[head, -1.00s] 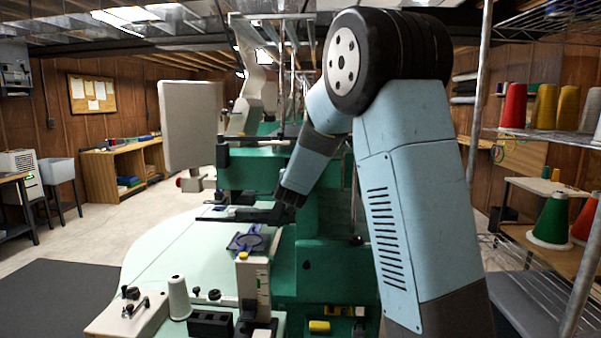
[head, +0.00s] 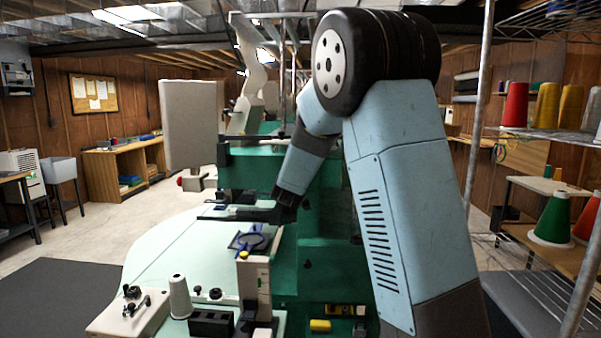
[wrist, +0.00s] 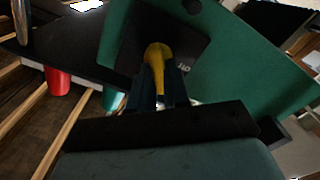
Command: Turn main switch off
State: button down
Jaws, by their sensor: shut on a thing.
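The main switch shows in the wrist view as a yellow handle (wrist: 158,54) on a black plate (wrist: 198,48), fixed to a green machine panel (wrist: 235,60). White lettering that looks like OFF, upside down, is on the plate to the right of the handle. My gripper (wrist: 160,92) is shut on the handle, one dark finger on each side of it. In the head view my gripper (head: 284,212) is at the green machine (head: 315,260), and the handle cannot be made out there.
The pale green machine table (head: 165,245) is left of my arm, with a white thread cone (head: 179,297) and small devices at its front. A wire shelf (head: 560,133) with thread cones stands at the right. Open floor (head: 70,225) is at the far left.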

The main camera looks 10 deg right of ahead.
jog(key=shift+a+f+n, duration=0.1)
jog(key=shift+f+n, duration=0.1)
jog(key=shift+n, duration=1.55)
jog(key=shift+a+f+n, duration=0.1)
jog(key=shift+f+n, duration=0.1)
jog(key=shift+n, duration=1.5)
jog(key=shift+a+f+n, duration=0.1)
jog(key=shift+f+n, duration=0.1)
jog(key=shift+n, duration=1.55)
jog(key=shift+f, duration=0.15)
jog(key=c, duration=1.1)
grip_release()
jog(key=shift+r, duration=0.2)
jog(key=v, duration=1.3)
jog(key=shift+s, duration=0.35)
